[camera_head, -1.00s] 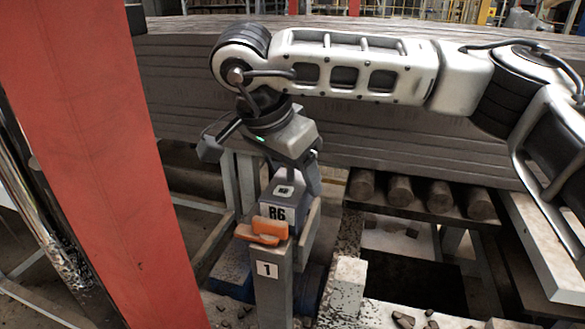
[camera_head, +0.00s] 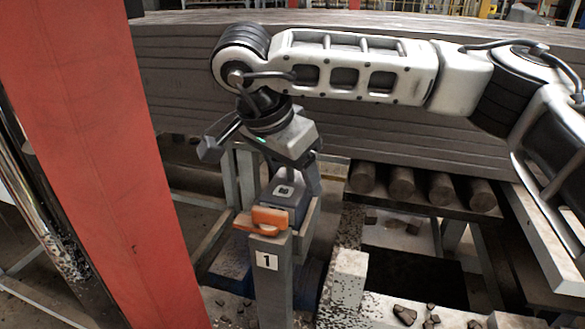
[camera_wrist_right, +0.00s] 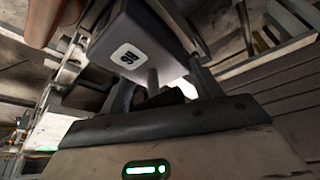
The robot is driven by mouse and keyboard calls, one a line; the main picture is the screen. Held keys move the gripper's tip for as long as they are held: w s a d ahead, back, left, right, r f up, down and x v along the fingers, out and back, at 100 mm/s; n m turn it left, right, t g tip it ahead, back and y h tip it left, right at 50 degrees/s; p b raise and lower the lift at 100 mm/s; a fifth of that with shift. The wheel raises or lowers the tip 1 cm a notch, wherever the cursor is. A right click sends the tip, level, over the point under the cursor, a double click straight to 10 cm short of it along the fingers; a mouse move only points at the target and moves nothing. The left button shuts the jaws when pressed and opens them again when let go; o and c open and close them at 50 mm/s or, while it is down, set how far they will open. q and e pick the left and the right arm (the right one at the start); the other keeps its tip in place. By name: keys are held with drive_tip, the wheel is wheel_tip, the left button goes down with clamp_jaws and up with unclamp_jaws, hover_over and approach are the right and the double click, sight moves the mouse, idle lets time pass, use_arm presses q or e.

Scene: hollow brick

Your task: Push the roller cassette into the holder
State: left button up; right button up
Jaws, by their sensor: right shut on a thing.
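The roller cassette (camera_head: 282,197) is a dark grey-blue box with a small white label on its top. It sits low inside the holder (camera_head: 268,285), a grey metal frame marked "1" with an orange latch (camera_head: 268,218) at its front. The latch hides the cassette's lower front. My right gripper (camera_head: 294,172) is above the cassette, shut on it. In the right wrist view, the cassette (camera_wrist_right: 138,48) lies just beyond the fingers; the exact grip point is partly hidden. My left gripper is not in view.
A red post (camera_head: 95,150) stands close on the left. Behind is a long stack of grey slabs (camera_head: 400,135). To the right are several rollers (camera_head: 400,190) and a speckled white block (camera_head: 349,275) with rubble beside it.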

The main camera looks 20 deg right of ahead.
drive_tip(key=shift+f+b, duration=0.6)
drive_tip(key=shift+f, duration=0.25)
idle(0.3)
drive_tip(key=o, duration=1.3)
drive_tip(key=shift+o, duration=0.2)
